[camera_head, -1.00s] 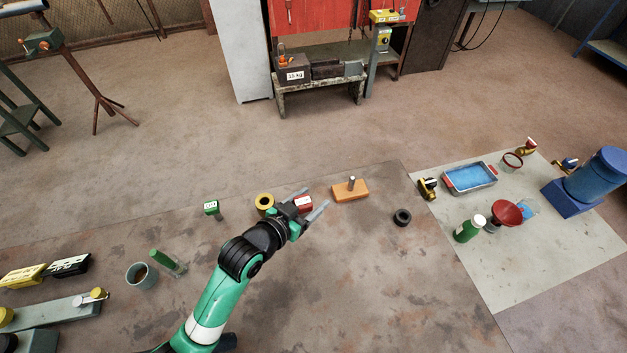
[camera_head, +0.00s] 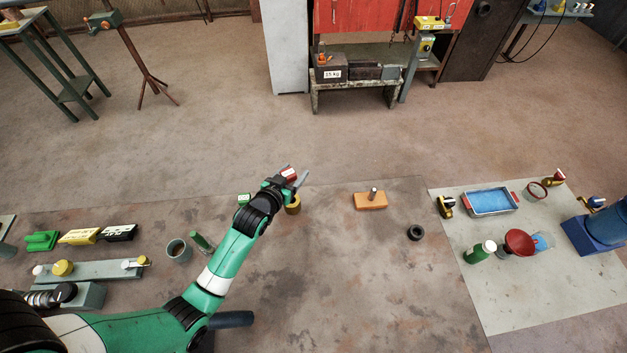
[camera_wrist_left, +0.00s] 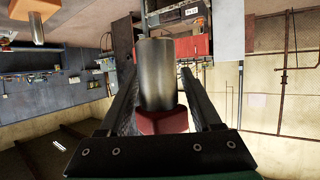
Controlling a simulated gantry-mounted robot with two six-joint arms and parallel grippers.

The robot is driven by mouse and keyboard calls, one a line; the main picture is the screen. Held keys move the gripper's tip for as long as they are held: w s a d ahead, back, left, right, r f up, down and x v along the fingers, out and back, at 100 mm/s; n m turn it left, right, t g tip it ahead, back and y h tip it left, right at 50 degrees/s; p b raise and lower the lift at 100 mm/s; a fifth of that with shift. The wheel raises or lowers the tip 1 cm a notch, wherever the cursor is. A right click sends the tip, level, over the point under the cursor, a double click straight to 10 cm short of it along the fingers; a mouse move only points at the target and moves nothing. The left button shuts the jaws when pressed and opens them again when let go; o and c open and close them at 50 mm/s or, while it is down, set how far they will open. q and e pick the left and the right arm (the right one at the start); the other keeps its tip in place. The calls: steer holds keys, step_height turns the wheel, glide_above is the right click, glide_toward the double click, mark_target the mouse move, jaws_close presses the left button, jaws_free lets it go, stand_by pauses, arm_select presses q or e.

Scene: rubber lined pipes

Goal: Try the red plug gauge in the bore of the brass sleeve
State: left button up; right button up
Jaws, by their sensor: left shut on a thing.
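My left gripper (camera_head: 297,177) is shut on the red plug gauge (camera_head: 290,173), above the far part of the bench. In the left wrist view the gauge's red body (camera_wrist_left: 163,121) sits between the fingers, and its plain steel cylinder (camera_wrist_left: 158,72) shows beyond it. The brass sleeve (camera_head: 294,207) stands on the bench just below and right of the gripper in the head view, partly hidden by it. Its bore is hidden. The gauge is apart from the sleeve as far as I can see. My right gripper is not in view.
An orange block with a steel pin (camera_head: 370,203) and a black ring (camera_head: 415,233) lie to the right. A green-labelled piece (camera_head: 243,199) is close left of my arm. A cup (camera_head: 179,251) and green-handled piece (camera_head: 201,242) stand nearer.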

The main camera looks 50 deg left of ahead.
arm_select(q)
step_height(320, 180, down, 6)
steer(key=b, duration=0.6)
stand_by(1.4)
steer(key=shift+a+f+b, duration=0.1)
steer(key=shift+f+b, duration=0.25)
steer(key=shift+f, duration=0.25)
steer(key=o, duration=1.6)
steer(key=shift+s, duration=0.1)
steer(key=p+v, duration=0.2)
steer(key=v, duration=0.9)
steer(key=shift+s+r+p, duration=0.1)
steer(key=shift+s+p, duration=0.1)
steer(key=shift+p, duration=0.2)
